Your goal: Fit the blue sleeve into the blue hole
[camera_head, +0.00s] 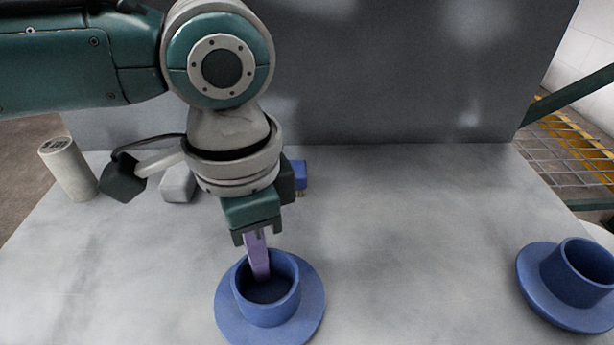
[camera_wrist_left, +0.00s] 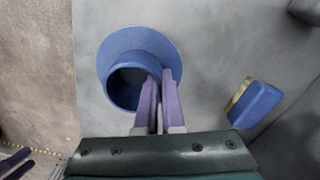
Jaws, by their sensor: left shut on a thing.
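A blue flanged sleeve (camera_head: 310,312) stands upright on the grey table, a round collar on a wide disc. It also shows in the left wrist view (camera_wrist_left: 155,45). My left gripper (camera_head: 260,276) points down at it and is shut on the collar wall. In the left wrist view its purple fingers (camera_wrist_left: 159,100) straddle the wall, one inside the collar and one outside. A second blue flanged piece (camera_head: 572,285) with an open round top stands at the right edge. I cannot tell which holds the blue hole. Purple bars at the lower left of the wrist view may be my right gripper (camera_wrist_left: 14,161).
A blue block (camera_head: 301,174) lies behind my left gripper. A pale cylinder (camera_head: 68,168) and a light grey block (camera_head: 178,184) stand at the back left. A dark panel (camera_head: 400,70) closes off the back. The table between the two blue flanged pieces is clear.

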